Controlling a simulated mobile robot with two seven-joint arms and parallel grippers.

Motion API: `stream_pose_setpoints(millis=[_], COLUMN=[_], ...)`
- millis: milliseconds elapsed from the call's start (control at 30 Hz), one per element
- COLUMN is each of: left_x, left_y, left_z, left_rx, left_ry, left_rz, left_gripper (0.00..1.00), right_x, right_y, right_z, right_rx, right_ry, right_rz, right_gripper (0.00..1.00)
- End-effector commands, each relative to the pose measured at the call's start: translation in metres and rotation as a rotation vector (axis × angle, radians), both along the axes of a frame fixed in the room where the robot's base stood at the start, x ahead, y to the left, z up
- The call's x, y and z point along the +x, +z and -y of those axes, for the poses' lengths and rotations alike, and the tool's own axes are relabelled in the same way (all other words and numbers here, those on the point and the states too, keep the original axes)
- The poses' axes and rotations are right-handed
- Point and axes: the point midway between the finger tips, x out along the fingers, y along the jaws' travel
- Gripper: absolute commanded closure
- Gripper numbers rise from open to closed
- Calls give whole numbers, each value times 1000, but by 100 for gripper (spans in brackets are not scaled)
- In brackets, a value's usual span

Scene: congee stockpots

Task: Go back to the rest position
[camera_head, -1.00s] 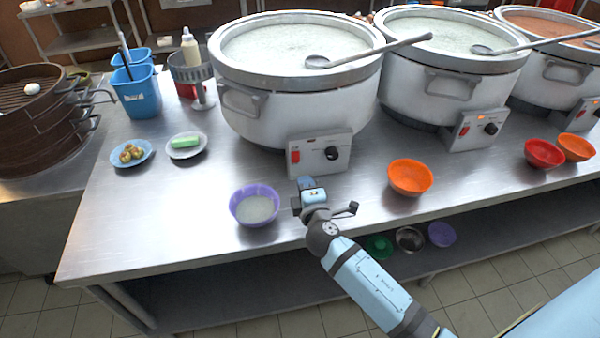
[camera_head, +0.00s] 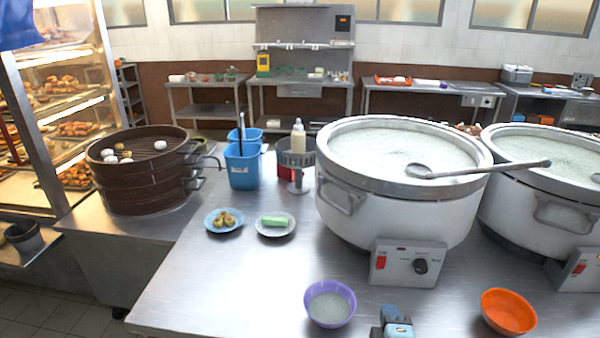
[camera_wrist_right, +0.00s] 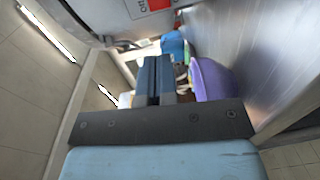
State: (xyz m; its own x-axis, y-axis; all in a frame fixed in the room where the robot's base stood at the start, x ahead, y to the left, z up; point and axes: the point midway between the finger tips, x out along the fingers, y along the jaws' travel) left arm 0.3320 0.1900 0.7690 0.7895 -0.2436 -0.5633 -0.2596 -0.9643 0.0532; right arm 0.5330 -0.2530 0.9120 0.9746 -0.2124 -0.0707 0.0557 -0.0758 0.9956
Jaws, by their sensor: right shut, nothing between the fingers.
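My right gripper (camera_head: 392,322) shows at the bottom edge of the head view, low in front of the nearest stockpot. In the right wrist view its two dark fingers (camera_wrist_right: 157,80) are together with nothing between them. The purple bowl (camera_head: 330,304), holding pale congee, stands on the steel table just left of the gripper and apart from it in the head view. The bowl also shows in the right wrist view (camera_wrist_right: 211,80), beside the fingers. The right forearm is below the head view. My left gripper is not in view.
A large congee stockpot (camera_head: 400,210) with a ladle (camera_head: 470,170) across its rim stands behind the gripper. An orange bowl (camera_head: 508,311) is to the right. Two small plates, blue bins (camera_head: 242,165) and a steamer (camera_head: 140,175) are at the left. The steel table's front left (camera_head: 230,290) is bare.

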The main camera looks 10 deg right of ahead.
Motion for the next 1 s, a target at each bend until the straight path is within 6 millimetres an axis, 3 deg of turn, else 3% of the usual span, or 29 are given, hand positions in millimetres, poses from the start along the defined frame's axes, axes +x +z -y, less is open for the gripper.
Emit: stream_pose_setpoints(millis=[200, 300, 600, 667, 733, 1000], left_x=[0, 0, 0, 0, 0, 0], left_y=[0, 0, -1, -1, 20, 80], left_z=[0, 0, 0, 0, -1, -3], left_rx=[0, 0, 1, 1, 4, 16], left_ry=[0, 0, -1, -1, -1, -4], left_rz=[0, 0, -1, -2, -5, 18], left_gripper=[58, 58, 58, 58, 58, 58], right_x=[-69, -105, -189, -203, -202, -204], right_y=[-76, -102, -141, -144, -121, -67], right_z=[-19, -31, -58, -63, -63, -60], right_rx=[506, 772, 1353, 1453, 1465, 1444], right_ry=[36, 22, -87, -116, -115, -105], right_rz=[-193, -278, -448, -472, -469, -459], right_gripper=[100, 100, 100, 100, 100, 100])
